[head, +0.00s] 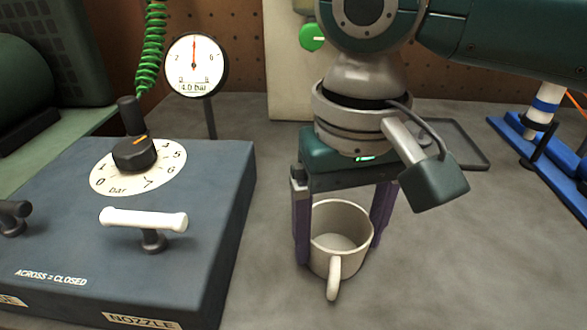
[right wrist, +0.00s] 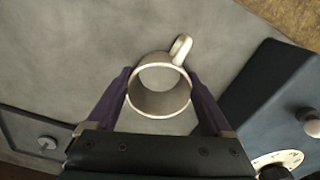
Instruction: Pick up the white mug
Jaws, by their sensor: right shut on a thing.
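The white mug (head: 335,265) stands upright on the grey bench, its open top facing up and its handle toward the near side. In the right wrist view the mug (right wrist: 159,105) sits between the two purple fingers, with its handle pointing up and right. My right gripper (head: 338,240) comes down from above and is shut on the mug, one finger at each side of its wall. It also shows in the right wrist view (right wrist: 159,98). I cannot tell whether the mug's base touches the bench. My left gripper is not in view.
A blue-grey control box (head: 215,215) with a dial and white-handled valve stands left of the mug. A pressure gauge (head: 196,65) stands behind the box. A dark tray (head: 455,145) lies behind right, and a blue rack (head: 545,165) is at far right. The bench right of the mug is clear.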

